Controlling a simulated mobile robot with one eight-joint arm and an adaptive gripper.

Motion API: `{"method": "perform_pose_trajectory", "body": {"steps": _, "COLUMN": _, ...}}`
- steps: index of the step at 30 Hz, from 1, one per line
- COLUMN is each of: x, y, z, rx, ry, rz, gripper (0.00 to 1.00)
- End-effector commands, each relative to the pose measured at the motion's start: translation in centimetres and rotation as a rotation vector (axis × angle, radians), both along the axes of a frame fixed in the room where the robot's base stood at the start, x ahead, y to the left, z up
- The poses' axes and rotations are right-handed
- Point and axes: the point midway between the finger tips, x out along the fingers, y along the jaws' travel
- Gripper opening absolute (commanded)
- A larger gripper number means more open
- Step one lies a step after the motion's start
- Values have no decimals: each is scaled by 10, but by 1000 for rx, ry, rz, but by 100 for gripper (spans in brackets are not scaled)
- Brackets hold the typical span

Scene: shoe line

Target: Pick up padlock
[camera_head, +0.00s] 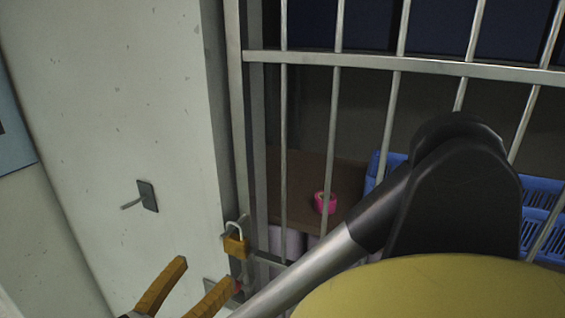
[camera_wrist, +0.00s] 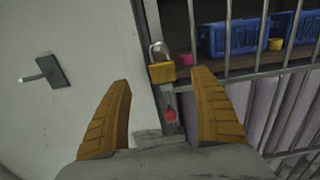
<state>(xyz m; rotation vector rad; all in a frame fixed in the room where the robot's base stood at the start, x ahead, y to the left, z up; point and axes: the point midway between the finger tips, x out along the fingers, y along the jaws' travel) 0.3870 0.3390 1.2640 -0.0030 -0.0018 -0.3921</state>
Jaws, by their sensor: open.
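The padlock (camera_head: 235,246) has a brass-coloured body and a silver shackle. It hangs at the latch of the barred gate, next to the wall edge. In the wrist view the padlock (camera_wrist: 161,71) shows upright beyond my fingertips, between them from side to side. My gripper (camera_head: 197,276) is open and empty, below and left of the padlock in the head view. Its two ridged yellow-brown fingers also show in the wrist view (camera_wrist: 163,77). The fingers look apart from the padlock.
The barred gate (camera_head: 333,120) stands right of a pale wall (camera_head: 120,100). A hook on a dark plate (camera_head: 148,196) juts from the wall. Behind the bars are a pink tape roll (camera_head: 325,203) and blue crates (camera_head: 540,222). A red round part (camera_wrist: 170,115) sits below the padlock.

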Motion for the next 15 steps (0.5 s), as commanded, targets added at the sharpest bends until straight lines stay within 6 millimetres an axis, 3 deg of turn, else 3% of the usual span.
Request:
{"method": "perform_pose_trajectory", "body": {"steps": 6, "x": 34, "y": -16, "z": 0, "rx": 0, "ry": 1, "rz": -5, "gripper": 74}}
{"method": "perform_pose_trajectory", "body": {"steps": 15, "x": 63, "y": -31, "z": -1, "rx": 2, "ry": 0, "rz": -4, "gripper": 74}}
